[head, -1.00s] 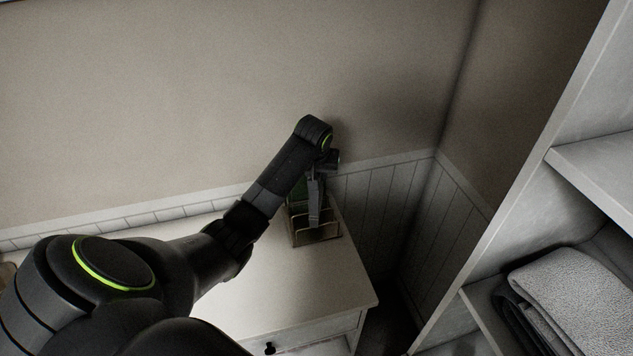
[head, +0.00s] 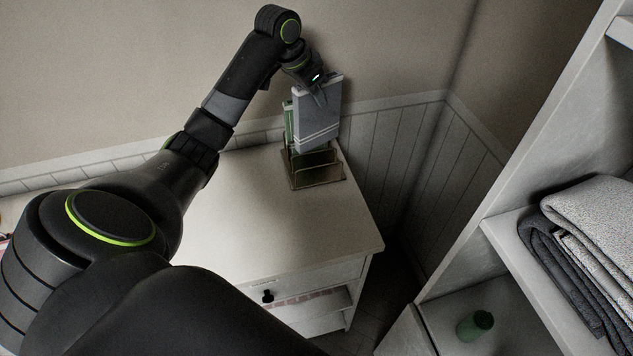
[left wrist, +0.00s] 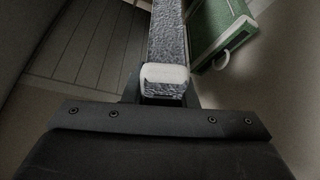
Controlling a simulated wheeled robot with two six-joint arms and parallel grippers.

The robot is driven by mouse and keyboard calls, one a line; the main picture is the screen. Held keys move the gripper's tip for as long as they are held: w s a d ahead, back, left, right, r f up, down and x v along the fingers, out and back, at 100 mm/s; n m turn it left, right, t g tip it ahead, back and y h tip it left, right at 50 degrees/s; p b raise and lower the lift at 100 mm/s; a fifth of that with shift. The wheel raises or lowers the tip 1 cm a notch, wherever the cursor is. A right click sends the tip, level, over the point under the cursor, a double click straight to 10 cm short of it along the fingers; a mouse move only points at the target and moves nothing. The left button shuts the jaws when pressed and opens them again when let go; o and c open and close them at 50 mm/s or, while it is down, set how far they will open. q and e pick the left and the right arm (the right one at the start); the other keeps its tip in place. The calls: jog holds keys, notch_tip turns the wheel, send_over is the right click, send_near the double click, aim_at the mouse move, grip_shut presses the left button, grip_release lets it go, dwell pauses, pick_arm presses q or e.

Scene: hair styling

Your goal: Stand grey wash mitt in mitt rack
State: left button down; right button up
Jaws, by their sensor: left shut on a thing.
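The grey wash mitt (head: 318,122), a flat grey piece with pale stripes near its lower edge, hangs upright and slightly tilted from my left gripper (head: 318,88). That gripper is shut on its top. The mitt rack (head: 318,174), a small brownish holder with dividers, stands on the white cabinet below. The mitt's lower edge is just over the rack's back part; I cannot tell if they touch. A green mitt (head: 288,122) stands behind and left of the grey one. In the left wrist view the grey mitt (left wrist: 167,40) shows edge-on, with the green mitt (left wrist: 218,28) to its right.
The white cabinet top (head: 270,220) is clear in front of the rack. The wall and panelling (head: 380,140) are close behind it. A shelf unit at right holds folded towels (head: 590,240) and a green bottle (head: 475,325). My right gripper is out of view.

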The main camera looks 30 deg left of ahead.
aim_at(312, 134)
pick_arm(q)
jog(key=f+m+b, duration=0.1)
jog(key=m, duration=0.1)
jog(key=m+h+b, duration=0.1)
jog(key=shift+s+f+m+g, duration=0.35)
jog(key=shift+s+m+g, duration=0.05)
notch_tip(312, 134, down, 9)
jog(key=p, duration=0.2)
jog(key=shift+s+d+f+p, duration=0.1)
jog(key=shift+f+p, duration=0.1)
jog(key=shift+p, duration=0.1)
jog(key=shift+f, duration=0.25)
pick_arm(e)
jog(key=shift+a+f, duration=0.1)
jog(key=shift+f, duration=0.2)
pick_arm(q)
jog(key=c, duration=1.2)
grip_release()
jog(key=shift+f, duration=0.1)
jog(key=shift+o, duration=0.2)
jog(key=b+v, duration=0.3)
jog(key=v, duration=0.9)
jog(key=shift+a, duration=0.3)
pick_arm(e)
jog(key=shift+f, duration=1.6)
